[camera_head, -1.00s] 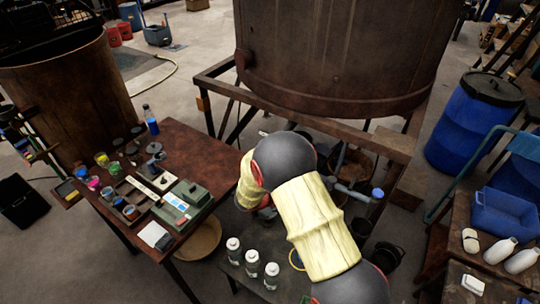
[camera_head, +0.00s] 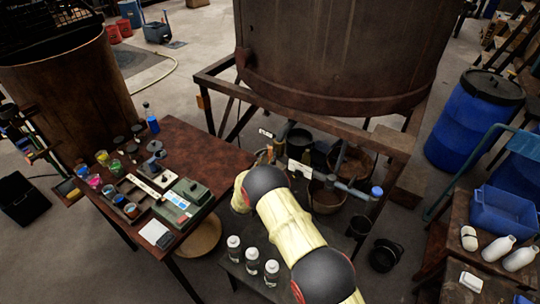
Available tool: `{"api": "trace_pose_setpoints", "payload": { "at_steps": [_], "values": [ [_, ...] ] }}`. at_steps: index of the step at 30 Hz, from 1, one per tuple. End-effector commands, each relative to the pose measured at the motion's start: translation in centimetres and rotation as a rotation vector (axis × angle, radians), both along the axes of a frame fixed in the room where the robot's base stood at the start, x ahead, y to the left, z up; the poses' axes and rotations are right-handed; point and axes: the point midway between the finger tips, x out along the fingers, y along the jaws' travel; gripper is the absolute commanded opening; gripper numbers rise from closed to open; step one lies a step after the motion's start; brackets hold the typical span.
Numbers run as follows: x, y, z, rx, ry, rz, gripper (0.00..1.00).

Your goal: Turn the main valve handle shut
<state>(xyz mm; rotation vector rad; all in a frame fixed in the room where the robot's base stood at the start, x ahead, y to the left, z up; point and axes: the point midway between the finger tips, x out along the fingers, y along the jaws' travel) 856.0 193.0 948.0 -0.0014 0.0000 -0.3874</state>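A large rusty vat (camera_head: 335,55) stands on a dark metal frame (camera_head: 213,82) at the top centre. Under it, a grey pipe (camera_head: 352,189) runs out to the right and carries a round blue part (camera_head: 377,191); I cannot tell whether this is the main valve handle. Small brownish fittings (camera_head: 279,150) show under the vat, just above my arm; their shape is too small to make out. My padded arm reaches up from the bottom right and bends down near the table's right edge. My gripper is hidden behind the arm, so its contact with anything does not show.
A brown table (camera_head: 190,140) on the left holds jars, pans and a green box (camera_head: 186,200). Dark buckets (camera_head: 385,254) and a blue barrel (camera_head: 474,120) are to the right.

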Motion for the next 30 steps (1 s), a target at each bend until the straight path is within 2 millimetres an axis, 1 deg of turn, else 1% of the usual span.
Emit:
{"api": "trace_pose_setpoints", "payload": {
  "at_steps": [1, 3, 6, 10, 17, 30],
  "values": [
    [0.7, -0.4, -0.1, 0.0, 0.0, -0.002, 0.31],
    [1.4, -0.7, 0.0, 0.001, -0.001, -0.002, 0.31],
    [2.1, -1.0, -0.1, 0.001, 0.001, -0.002, 0.31],
    [2.6, -1.1, 0.0, 0.001, 0.001, -0.002, 0.31],
    [2.6, -1.1, 0.0, 0.001, 0.001, -0.001, 0.3],
    [2.6, -1.1, 0.0, 0.001, 0.001, -0.001, 0.05]
  ]
}}
